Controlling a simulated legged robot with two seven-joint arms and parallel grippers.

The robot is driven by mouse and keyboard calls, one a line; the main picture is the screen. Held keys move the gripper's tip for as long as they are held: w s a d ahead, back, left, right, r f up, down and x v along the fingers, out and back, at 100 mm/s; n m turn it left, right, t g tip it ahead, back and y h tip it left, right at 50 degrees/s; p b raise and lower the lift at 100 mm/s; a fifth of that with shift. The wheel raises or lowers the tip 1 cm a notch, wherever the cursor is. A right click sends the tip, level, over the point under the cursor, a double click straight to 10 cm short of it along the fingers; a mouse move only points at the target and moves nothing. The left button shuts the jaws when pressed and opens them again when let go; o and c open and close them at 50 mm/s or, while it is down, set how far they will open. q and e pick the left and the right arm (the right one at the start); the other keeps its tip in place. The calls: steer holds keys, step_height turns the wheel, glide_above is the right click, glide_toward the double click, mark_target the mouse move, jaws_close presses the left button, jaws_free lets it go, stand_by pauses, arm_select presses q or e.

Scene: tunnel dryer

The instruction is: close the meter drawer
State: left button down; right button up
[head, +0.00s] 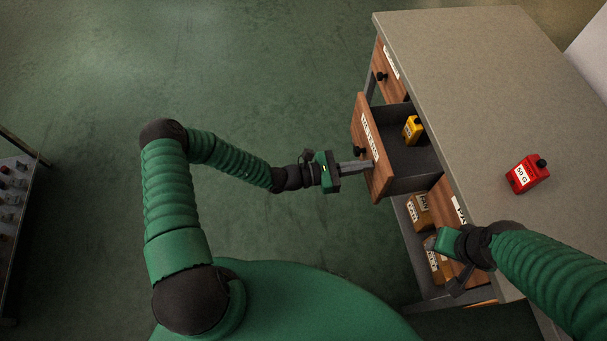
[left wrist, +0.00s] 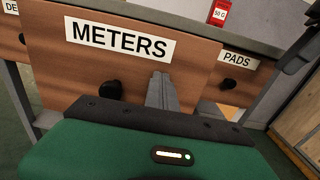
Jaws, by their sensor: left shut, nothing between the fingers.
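The meter drawer (head: 375,148) is pulled out from the bench, with a brown wooden front and dark inside. A yellow meter (head: 412,129) stands in it. Its front (left wrist: 190,62) carries a METERS label in the left wrist view, with a black knob (left wrist: 111,89) left of my fingers. My left gripper (head: 371,165) is shut and empty, its fingertips at the drawer front, below and right of the knob in the head view. It also shows in the left wrist view (left wrist: 161,78). Whether the tips touch is hard to tell. My right gripper (head: 444,265) is beside the bench's lower front; its finger gap is unclear.
A grey bench top (head: 470,70) holds a red 50 G block (head: 527,174). Another drawer (head: 390,72) lies behind the meter drawer, and a PADS drawer (left wrist: 235,65) is to its right. Boxes (head: 420,212) sit on a lower shelf. Green floor left of the bench is clear.

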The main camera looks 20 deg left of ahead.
arm_select(q)
steer(key=x, duration=1.6)
steer(key=shift+w+d+r, duration=0.2)
steer(key=shift+w, duration=0.05)
steer(key=shift+r, duration=0.1)
